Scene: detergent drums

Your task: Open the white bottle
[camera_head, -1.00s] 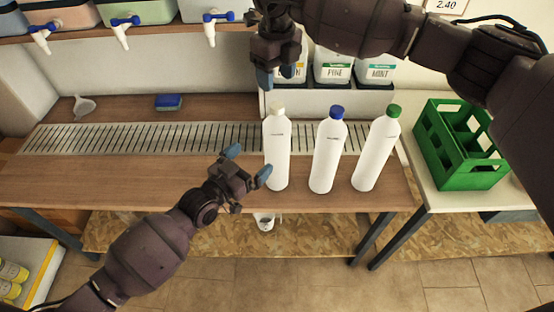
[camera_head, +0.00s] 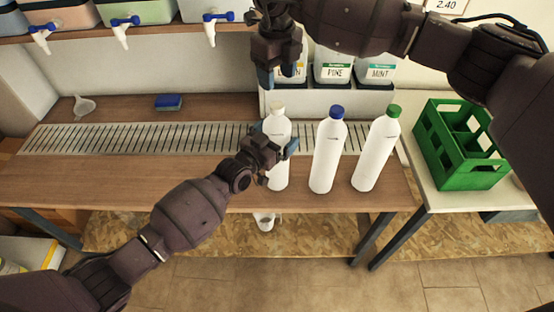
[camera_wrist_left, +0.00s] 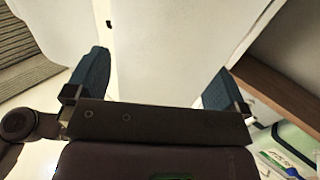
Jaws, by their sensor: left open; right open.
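The white bottle with the cream cap (camera_head: 278,107) stands upright at the left of three white bottles on the wooden bench. My left gripper (camera_head: 275,138) is open at its upper body, with one blue fingertip on each side. The left wrist view shows the bottle's white surface (camera_wrist_left: 165,45) between the two spread fingers (camera_wrist_left: 155,88); I cannot tell whether they touch it. My right gripper (camera_head: 282,74) is open and empty. It points down and appears above the cap in the head view. The left hand hides part of the bottle's middle.
A blue-capped bottle (camera_head: 328,155) and a green-capped bottle (camera_head: 376,152) stand close by on the right. A green crate (camera_head: 460,178) is on the side table. A metal grate (camera_head: 130,138) runs along the bench, with a blue sponge (camera_head: 168,102) and funnel (camera_head: 84,106) behind it.

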